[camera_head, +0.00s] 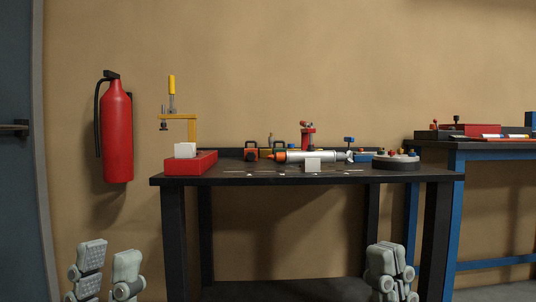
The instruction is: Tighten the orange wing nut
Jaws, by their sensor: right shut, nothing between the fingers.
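A dark workbench (340,177) stands against the wall, with small items on it. A silver cylinder (320,156) with an orange end lies across its middle. Orange parts (251,152) show at the back left of the cylinder. I cannot tell which orange piece is the wing nut at this size. My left gripper (109,249) is at the bottom left, below and left of the bench, its two fingers apart and nothing between them. My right gripper (389,258) is low in front of the bench's right part, fingers together and empty. Both are well away from the items.
A red block (190,163) with a white piece and a yellow clamp (180,118) stands at the bench's left end. A round dark base (396,163) with coloured knobs is at the right. A red extinguisher (117,130) hangs on the wall. A blue-legged bench (500,147) stands right.

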